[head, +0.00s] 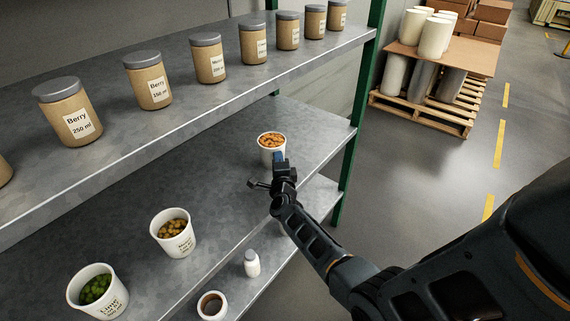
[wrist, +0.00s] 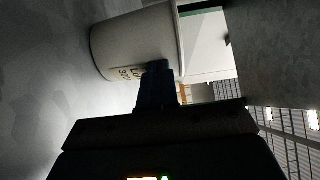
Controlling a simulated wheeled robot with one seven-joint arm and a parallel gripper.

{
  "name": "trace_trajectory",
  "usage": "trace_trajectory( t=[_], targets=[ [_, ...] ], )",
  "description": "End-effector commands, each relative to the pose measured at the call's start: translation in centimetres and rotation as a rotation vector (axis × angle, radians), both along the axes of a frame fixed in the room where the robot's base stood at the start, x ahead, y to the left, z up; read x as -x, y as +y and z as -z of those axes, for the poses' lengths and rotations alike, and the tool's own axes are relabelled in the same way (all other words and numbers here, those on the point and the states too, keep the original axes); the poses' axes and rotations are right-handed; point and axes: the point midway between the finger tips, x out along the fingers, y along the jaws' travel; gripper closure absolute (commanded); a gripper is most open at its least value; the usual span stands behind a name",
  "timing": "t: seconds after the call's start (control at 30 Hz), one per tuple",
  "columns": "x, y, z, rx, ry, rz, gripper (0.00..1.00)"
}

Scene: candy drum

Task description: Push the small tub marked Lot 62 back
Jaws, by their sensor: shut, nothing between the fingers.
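A small white tub (head: 271,150) with orange-brown contents stands upright on the middle shelf, near its right end. It also shows large in the wrist view (wrist: 135,45), with dark print partly hidden by my fingers; I can read only something like "Lo", not the full lot number. My gripper (head: 279,160) is at the front of this tub, shut and empty. In the wrist view its fingertips (wrist: 158,68) are at the tub's wall and seem to touch it.
On the same middle shelf (head: 215,180), tubs with yellow-brown (head: 173,233) and green contents (head: 98,290) stand at left. Several lidded jars (head: 150,80) line the shelf above. A green post (head: 352,150) bounds the right end. A white bottle (head: 252,263) stands lower. Shelf behind the tub looks clear.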

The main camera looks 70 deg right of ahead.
Motion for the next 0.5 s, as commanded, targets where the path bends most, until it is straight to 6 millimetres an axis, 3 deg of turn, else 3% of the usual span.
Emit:
trace_trajectory(
  t=[0.1,0.5],
  targets=[
    [-3.1,-0.7,0.3,0.002,-0.004,-0.003,1.00],
    [-11.7,-2.7,0.6,0.001,-0.004,-0.001,1.00]
  ],
)
